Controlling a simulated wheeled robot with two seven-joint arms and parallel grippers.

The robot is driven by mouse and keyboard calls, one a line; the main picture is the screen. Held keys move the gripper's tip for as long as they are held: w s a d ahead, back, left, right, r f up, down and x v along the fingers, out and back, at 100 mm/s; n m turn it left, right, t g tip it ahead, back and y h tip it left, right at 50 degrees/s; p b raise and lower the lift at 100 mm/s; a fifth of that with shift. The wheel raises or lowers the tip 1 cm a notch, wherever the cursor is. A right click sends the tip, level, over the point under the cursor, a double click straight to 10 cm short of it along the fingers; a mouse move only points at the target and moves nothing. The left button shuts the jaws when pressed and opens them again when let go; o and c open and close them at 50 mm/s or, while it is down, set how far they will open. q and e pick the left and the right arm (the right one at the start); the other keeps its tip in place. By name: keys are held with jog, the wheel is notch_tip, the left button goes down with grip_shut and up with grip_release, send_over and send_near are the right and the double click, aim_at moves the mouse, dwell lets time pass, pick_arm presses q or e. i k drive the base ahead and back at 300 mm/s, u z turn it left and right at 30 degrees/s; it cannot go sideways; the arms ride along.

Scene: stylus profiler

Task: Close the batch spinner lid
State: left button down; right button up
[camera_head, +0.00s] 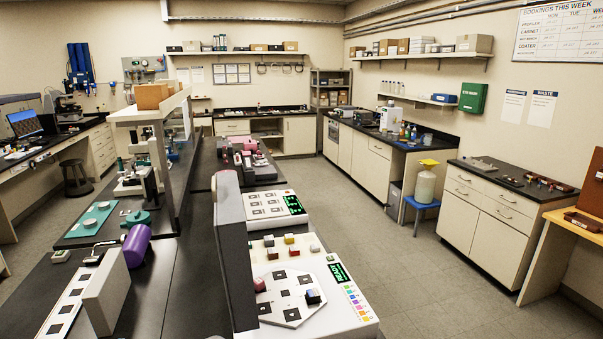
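The batch spinner appears to be the white machine (345,322) on the black bench at the bottom centre. Its top carries a pale many-sided plate with dark square marks, a green display and a strip of coloured squares. A dark grey slab (233,262), apparently the lid, stands upright along the machine's left side, so the top is uncovered. A dark red block (260,285) and a dark block (313,297) sit on or by the plate. Several small coloured blocks (290,239) sit on the back strip. Neither of my grippers is in view.
A second white unit (268,207) with a green display stands just behind. Left on the bench are a purple cylinder (137,245), an upright pale panel (107,305) and a green mat (92,222). The grey floor (420,290) to the right is clear.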

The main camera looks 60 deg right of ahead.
aim_at(230, 227)
jog(key=z, duration=2)
